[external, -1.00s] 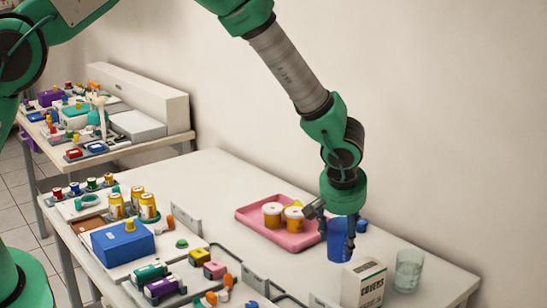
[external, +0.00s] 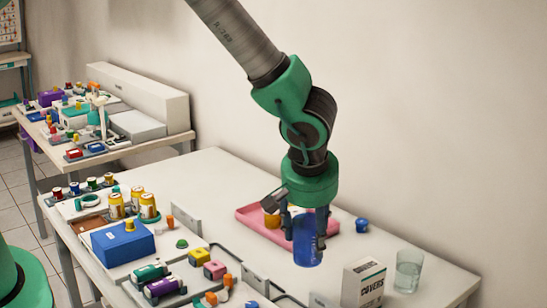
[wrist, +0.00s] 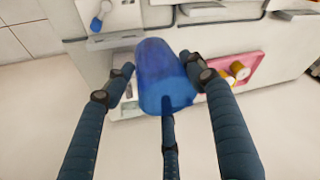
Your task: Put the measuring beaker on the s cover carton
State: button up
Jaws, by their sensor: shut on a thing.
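The blue measuring beaker (external: 306,248) is held in my gripper (external: 305,228), which is shut on it from above in the external view. In the wrist view the blue beaker (wrist: 163,80) sits between my fingers (wrist: 157,68). It appears to hang clear of the table. The white covers carton (external: 364,286) stands upright near the table's front right, to the right of and below the beaker in the picture. Its top is bare.
A clear glass (external: 408,271) stands just right of the carton. A pink tray (external: 249,219) with yellow-and-white tubs lies behind my gripper. A small blue item (external: 361,225) is near the wall. A blue box (external: 125,243) and several coloured items crowd the left.

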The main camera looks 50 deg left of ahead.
aim_at(301, 234)
jog(key=shift+s+d+r, duration=0.1)
jog(key=shift+s+r, duration=0.1)
jog(key=shift+s, duration=0.4)
jog(key=shift+s+d+r, duration=0.1)
jog(key=shift+s+r, duration=0.15)
jog(key=shift+s, duration=0.3)
jog(key=shift+s+d+r, duration=0.1)
jog(key=shift+s+r, duration=0.1)
jog(key=shift+s, duration=0.4)
jog(key=shift+w, duration=0.1)
jog(key=w+d, duration=0.2)
jog(key=w, duration=0.5)
jog(key=w+d+f, duration=0.1)
jog(key=w+d, duration=0.2)
jog(key=w, duration=0.5)
jog(key=shift+d+f+p, duration=0.15)
jog(key=shift+f+p, duration=0.1)
jog(key=shift+p, duration=0.05)
jog(key=shift+f, duration=1.8)
jog(key=shift+f+b, duration=0.15)
jog(key=shift+b, duration=0.2)
jog(key=o, duration=1.2)
jog(key=shift+r, duration=0.2)
